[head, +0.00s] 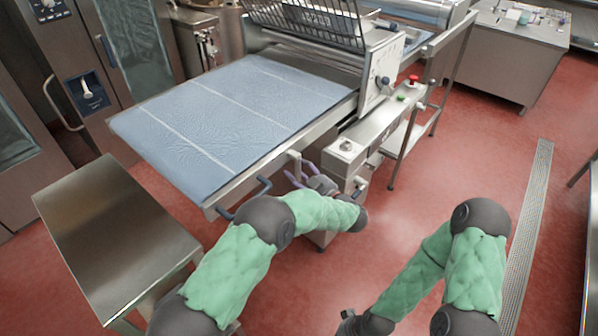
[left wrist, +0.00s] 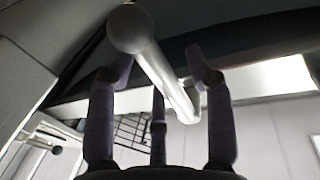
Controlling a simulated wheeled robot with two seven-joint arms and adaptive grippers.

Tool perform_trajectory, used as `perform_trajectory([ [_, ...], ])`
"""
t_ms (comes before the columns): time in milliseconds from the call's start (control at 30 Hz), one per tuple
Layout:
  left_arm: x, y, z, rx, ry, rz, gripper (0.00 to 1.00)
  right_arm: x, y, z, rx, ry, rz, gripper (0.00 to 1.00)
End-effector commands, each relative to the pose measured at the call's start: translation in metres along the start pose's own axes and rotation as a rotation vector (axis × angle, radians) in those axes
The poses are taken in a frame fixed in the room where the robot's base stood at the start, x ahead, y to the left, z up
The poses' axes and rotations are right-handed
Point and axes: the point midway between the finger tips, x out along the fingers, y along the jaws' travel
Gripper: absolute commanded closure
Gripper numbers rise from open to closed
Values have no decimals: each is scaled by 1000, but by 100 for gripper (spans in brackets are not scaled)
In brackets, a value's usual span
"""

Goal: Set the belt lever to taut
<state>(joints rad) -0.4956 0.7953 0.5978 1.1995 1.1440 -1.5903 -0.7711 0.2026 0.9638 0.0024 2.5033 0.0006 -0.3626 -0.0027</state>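The belt lever shows in the left wrist view as a grey metal rod (left wrist: 161,75) with a round dark knob near the camera. In the head view a short pale post (head: 294,160), perhaps this lever, stands at the table's side edge. My left gripper (head: 296,171) is beside it, its purple fingers spread. In the left wrist view my left gripper (left wrist: 158,85) has fingers apart on both sides of the rod; I cannot tell whether they touch it. My right gripper (head: 349,324) is low at the bottom edge, mostly cut off, far from the lever.
The blue belt (head: 235,110) lies on the sheeter's table, with a dark handle (head: 264,186) under its near edge. A control box (head: 345,150) is right of my left gripper. A steel table (head: 115,235) stands left. Red floor (head: 425,185) is clear on the right.

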Motion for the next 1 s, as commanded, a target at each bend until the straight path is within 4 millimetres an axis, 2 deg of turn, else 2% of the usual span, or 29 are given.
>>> perform_trajectory([
  [33, 0, 0, 0, 0, 0, 0, 59, 0, 0, 0, 0, 0, 0, 100],
  [167, 0, 0, 0, 0, 0, 0, 95, 0, 0, 0, 0, 0, 0, 100],
  [200, 0, 0, 0, 0, 0, 0, 100, 0, 0, 0, 0, 0, 0, 100],
  [567, 0, 2, 1, -35, 8, 0, 100, 4, 2, 0, 0, 0, 0, 100],
  [1000, 3, 19, -2, -317, 64, 0, 100, 32, 11, -1, 0, 0, 0, 100],
])
